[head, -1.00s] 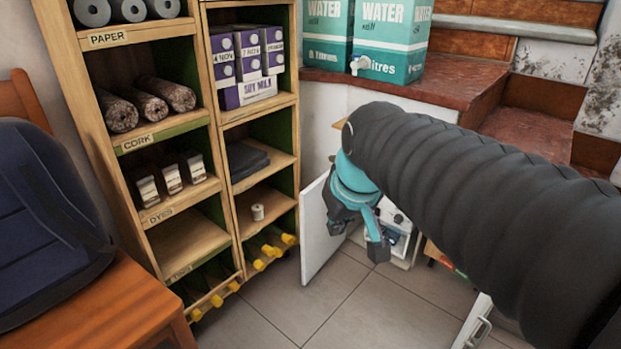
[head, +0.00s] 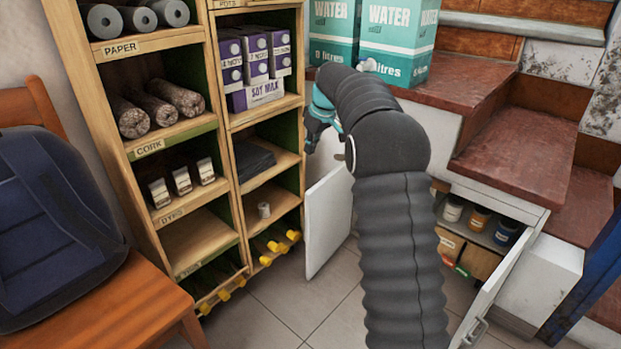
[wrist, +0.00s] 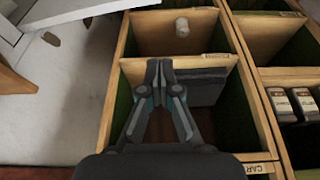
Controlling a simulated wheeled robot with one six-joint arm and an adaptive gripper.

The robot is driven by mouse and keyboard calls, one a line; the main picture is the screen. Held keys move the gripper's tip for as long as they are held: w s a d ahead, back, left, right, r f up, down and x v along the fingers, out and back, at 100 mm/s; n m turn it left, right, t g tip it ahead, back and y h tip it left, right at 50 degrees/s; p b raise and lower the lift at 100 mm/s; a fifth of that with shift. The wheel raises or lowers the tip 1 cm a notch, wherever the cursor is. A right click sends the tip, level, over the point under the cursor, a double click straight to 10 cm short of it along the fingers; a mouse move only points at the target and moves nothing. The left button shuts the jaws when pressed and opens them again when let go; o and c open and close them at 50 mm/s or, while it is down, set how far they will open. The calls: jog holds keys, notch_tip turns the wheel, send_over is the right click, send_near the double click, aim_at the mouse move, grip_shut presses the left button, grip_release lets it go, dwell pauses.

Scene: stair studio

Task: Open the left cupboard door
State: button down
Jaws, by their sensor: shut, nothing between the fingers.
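The left cupboard door (head: 327,222) is a plain white panel. It stands swung out from the white cupboard under the stairs, its free edge towards the wooden shelf unit. My arm hides the hinge side and the left part of the opening. My gripper (head: 309,143) is above the door, beside the shelf unit, apart from the door. In the wrist view my gripper (wrist: 159,66) has its fingertips together, with nothing held, in front of a shelf compartment with dark folded items. The right cupboard door (head: 497,282), with a metal handle, also stands open.
The shelf unit (head: 190,240) stands close on the left, holding cartons (head: 255,62), rolls and bottles. Water boxes (head: 398,40) sit on the ledge above. Jars (head: 480,218) show inside the cupboard. A chair with a backpack (head: 60,220) is at left. Tiled floor (head: 315,305) is clear in front.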

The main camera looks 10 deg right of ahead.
jog(key=w+f, duration=0.3)
jog(key=f, duration=0.5)
jog(key=w+d+f+n, duration=0.1)
jog(key=w+f, duration=0.2)
jog(key=f, duration=0.5)
jog(key=shift+d+f+y, duration=0.25)
jog(key=shift+f+y, duration=0.05)
